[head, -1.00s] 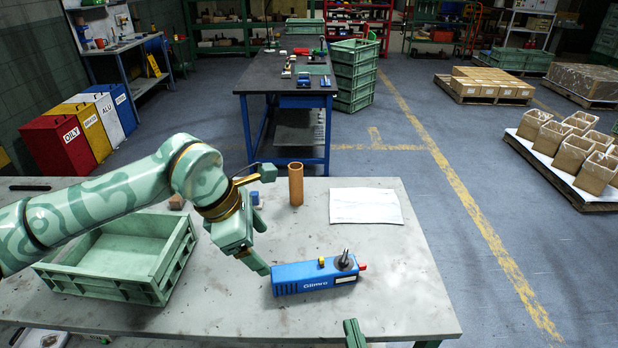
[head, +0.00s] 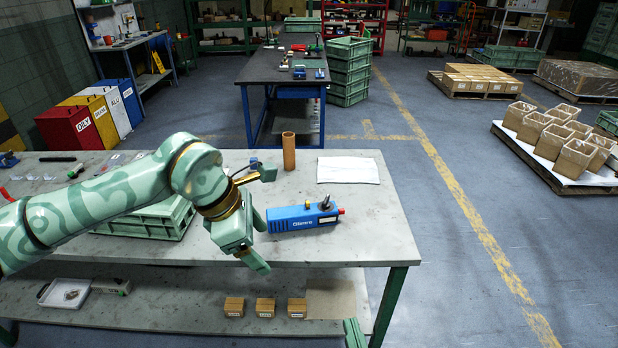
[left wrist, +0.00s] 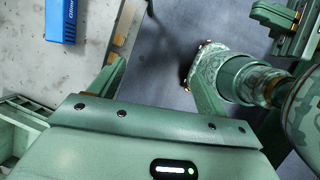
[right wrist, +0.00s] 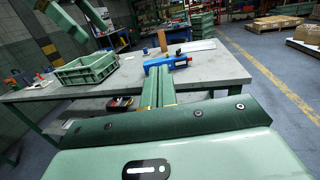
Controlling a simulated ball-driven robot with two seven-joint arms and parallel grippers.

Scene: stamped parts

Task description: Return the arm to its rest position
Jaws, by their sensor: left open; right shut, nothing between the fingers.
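My left arm reaches in from the left in the head view, and its gripper (head: 262,243) is open and empty. It hangs in front of the table's near side, left of and below the blue device in the picture. In the left wrist view its spread fingers (left wrist: 155,75) have only floor and table edge behind them. My right gripper (head: 354,332) shows only at the bottom edge of the head view. In the right wrist view its fingers (right wrist: 158,85) are shut together with nothing between them, pointing towards the table.
The grey table (head: 370,235) carries the blue device (head: 300,218), a green crate (head: 150,222), a brown tube (head: 289,152) and a white sheet (head: 348,170). Small boxes (head: 265,307) sit on its lower shelf. Open floor (head: 480,290) lies to the right.

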